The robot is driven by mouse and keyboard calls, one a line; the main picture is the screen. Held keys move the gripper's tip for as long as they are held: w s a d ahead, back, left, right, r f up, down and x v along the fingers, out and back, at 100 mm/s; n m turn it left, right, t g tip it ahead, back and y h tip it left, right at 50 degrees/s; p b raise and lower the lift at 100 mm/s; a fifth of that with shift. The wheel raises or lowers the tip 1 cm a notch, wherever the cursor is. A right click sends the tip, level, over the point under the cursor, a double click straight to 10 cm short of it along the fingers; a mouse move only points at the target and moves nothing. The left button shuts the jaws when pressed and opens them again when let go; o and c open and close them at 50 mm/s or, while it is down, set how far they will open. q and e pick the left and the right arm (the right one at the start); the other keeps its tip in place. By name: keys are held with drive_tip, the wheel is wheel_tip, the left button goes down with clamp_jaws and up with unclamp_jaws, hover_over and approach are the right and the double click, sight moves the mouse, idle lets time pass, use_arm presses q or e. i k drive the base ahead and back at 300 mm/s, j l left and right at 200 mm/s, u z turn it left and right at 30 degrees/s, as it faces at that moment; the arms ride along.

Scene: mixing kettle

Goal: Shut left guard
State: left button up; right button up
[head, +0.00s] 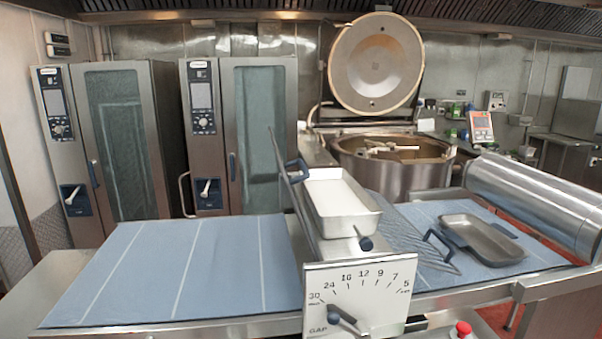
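The left guard (287,178) of the sheeting machine shows nearly edge-on as a thin dark panel. It stands steeply up to the left of the white-lined hopper tray (340,205), its top leaning left. Its blue handle (296,171) is near the middle of the panel, well above the left blue belt (180,270). The right guard (420,240), a grey mesh with a blue handle (438,246), slopes low over the right belt. Neither of my grippers is in view.
The left belt is bare. A grey metal pan (482,240) sits on the right belt. A gap dial plate (358,298) and a red button (463,329) are at the front. Behind stand two ovens (120,145) and a kettle (392,165) with its lid (376,62) raised.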

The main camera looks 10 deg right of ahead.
sight(288, 182)
drive_tip(key=i+l, duration=0.6)
drive_tip(key=i, duration=0.2)
